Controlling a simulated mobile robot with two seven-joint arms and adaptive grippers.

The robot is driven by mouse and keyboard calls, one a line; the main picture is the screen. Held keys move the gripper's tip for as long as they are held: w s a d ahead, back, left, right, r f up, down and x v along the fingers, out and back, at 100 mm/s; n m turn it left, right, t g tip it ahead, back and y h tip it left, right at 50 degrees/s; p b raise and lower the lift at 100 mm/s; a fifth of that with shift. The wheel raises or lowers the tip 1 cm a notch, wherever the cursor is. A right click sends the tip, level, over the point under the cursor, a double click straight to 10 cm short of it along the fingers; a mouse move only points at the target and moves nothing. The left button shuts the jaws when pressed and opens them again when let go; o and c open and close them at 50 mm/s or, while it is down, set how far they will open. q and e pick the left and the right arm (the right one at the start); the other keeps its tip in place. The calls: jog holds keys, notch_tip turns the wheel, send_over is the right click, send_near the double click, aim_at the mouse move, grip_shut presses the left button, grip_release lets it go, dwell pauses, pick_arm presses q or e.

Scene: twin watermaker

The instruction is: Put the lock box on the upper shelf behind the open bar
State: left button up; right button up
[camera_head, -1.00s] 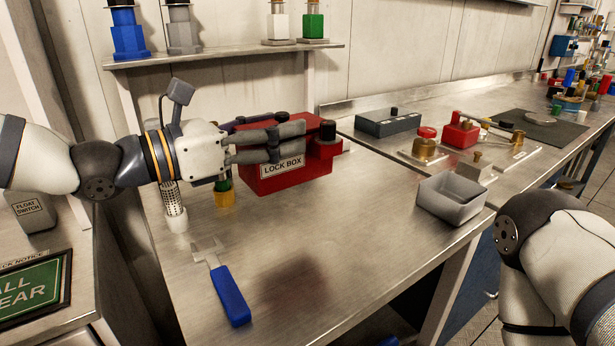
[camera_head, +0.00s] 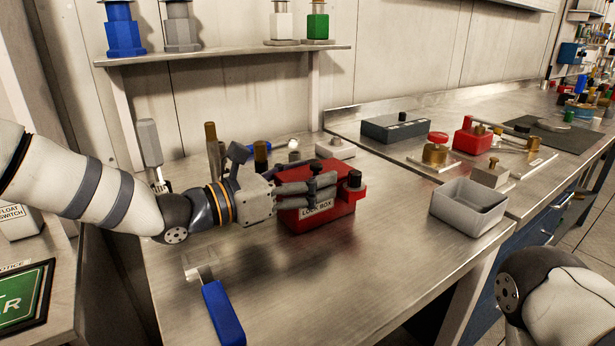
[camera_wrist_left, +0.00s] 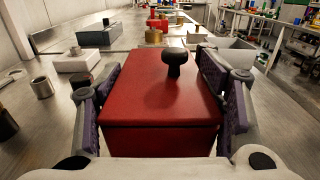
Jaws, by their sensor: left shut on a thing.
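The red lock box (camera_head: 318,218), with a "LOCK BOX" label on its front, is at the middle of the bench. My left gripper (camera_head: 318,190) is shut on it, fingers along its sides. In the left wrist view the lock box (camera_wrist_left: 160,95) fills the space between the two fingers, and a black knob (camera_wrist_left: 175,63) stands on its top. I cannot tell whether the box touches the bench. The upper shelf (camera_head: 235,56) is on the wall at the back left, above the gripper. I cannot make out an open bar. My right gripper is out of view.
Blue, grey, white and green fittings stand on the shelf, with a gap between grey and white. Small fittings stand on the bench behind my left arm. A blue-handled tool (camera_head: 223,312) lies in front. A grey bin (camera_head: 470,207) and dark box (camera_head: 395,127) are to the right.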

pick_arm(q)
jog(key=shift+r, duration=0.25)
jog(key=shift+f, duration=0.15)
jog(key=o, duration=1.7)
jog(key=shift+f, duration=0.15)
